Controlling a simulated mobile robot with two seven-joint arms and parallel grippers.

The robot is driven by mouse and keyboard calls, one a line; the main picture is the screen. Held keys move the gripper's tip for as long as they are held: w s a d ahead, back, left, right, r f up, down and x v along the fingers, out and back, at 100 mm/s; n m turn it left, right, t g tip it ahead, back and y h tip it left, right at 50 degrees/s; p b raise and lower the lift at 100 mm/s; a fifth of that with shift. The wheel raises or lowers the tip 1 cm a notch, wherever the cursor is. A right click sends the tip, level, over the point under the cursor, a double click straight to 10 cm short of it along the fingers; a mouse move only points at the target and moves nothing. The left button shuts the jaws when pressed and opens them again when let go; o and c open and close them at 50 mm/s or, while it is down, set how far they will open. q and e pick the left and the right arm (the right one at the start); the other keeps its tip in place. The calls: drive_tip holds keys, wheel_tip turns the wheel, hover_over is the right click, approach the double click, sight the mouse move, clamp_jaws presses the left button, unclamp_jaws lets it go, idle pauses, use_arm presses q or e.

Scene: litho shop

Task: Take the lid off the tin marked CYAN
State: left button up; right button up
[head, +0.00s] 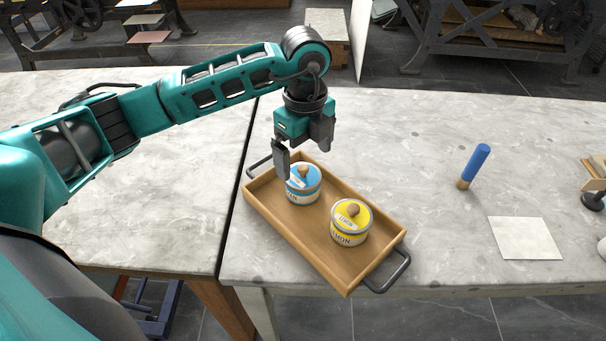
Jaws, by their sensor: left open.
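The tin with the blue label (302,196) stands upright in the wooden tray, its lid (311,181) on top with a round wooden knob (304,171). Its lettering is partly hidden, with only the last letters readable. A tin with a yellow label (349,237), marked LEMON, stands to its right and nearer me, also lidded with a wooden knob. My left gripper (301,158) is open, pointing down just above the blue tin. One finger hangs at the left of the knob and partly covers the tin; I see no contact with the knob. My right gripper is not in view.
The wooden tray (288,235) has black handles at both ends and sits near the front left of the stone-topped table (430,130). A blue cylinder on a wooden end (473,167) and a pale sheet (525,238) lie to the right. The table's middle is clear.

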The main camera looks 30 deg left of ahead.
sight(303, 167)
use_arm(q)
drive_tip(key=f, duration=0.4)
drive_tip(key=shift+w+a+f, duration=0.15)
drive_tip(key=shift+a+f, duration=0.15)
drive_tip(key=shift+f, duration=0.05)
drive_tip(key=c, duration=0.9)
